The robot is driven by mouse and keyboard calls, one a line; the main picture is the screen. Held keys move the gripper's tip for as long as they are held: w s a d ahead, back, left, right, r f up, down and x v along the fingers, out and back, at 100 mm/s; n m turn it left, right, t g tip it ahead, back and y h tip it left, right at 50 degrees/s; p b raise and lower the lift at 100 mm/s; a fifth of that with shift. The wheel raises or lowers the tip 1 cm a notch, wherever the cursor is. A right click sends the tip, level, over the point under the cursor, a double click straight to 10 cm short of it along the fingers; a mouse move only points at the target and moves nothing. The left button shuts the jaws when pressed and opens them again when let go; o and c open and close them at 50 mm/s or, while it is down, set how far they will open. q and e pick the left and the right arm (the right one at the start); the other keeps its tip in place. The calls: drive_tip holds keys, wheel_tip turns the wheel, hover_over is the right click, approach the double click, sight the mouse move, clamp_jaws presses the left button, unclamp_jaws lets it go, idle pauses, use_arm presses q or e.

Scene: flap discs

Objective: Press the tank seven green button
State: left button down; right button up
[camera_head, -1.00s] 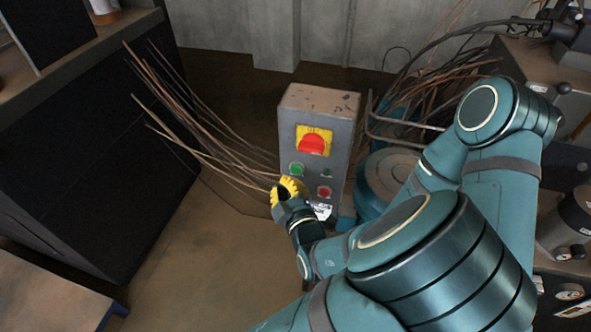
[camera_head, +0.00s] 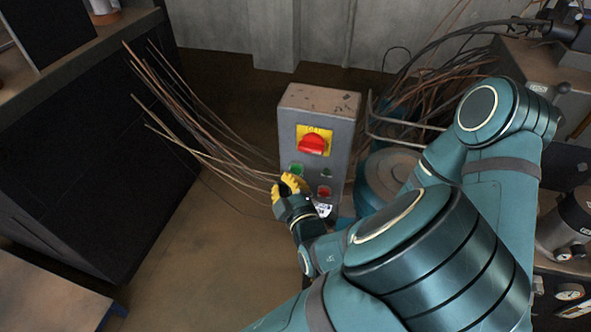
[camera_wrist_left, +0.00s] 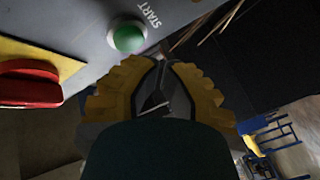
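A grey control box (camera_head: 342,133) stands upright in the middle of the head view. The green button (camera_head: 296,169) is at the left of its front face, just above my left gripper. In the left wrist view the green button (camera_wrist_left: 128,38) sits beside the word START, ahead and left of the fingertips. My left gripper (camera_head: 288,182) has yellow padded fingers; in the wrist view its tips (camera_wrist_left: 161,61) are drawn together with nothing between them. A gap seems to separate them from the button; contact is not visible. My right gripper is not in view.
A red emergency knob (camera_head: 312,145) on a yellow plate (camera_head: 326,131) sits above the buttons. Thin rods (camera_head: 205,140) reach toward the box from the left.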

use_arm(q)
drive_tip(key=shift+w, duration=0.1)
idle(0.6)
drive_tip(key=shift+w+d, duration=0.1)
drive_tip(key=shift+w, duration=0.25)
drive_tip(key=shift+w+d+b, duration=0.15)
drive_tip(key=shift+w+b, duration=0.2)
drive_tip(key=shift+w, duration=0.05)
idle(0.8)
idle(0.3)
drive_tip(key=shift+s+a, duration=0.25)
drive_tip(key=shift+s, duration=0.6)
drive_tip(key=s, duration=0.1)
drive_tip(key=s+a, duration=0.1)
drive_tip(key=s, duration=0.1)
drive_tip(key=s+b, duration=0.1)
drive_tip(key=shift+s+a, duration=0.3)
drive_tip(key=shift+s, duration=0.05)
idle(0.6)
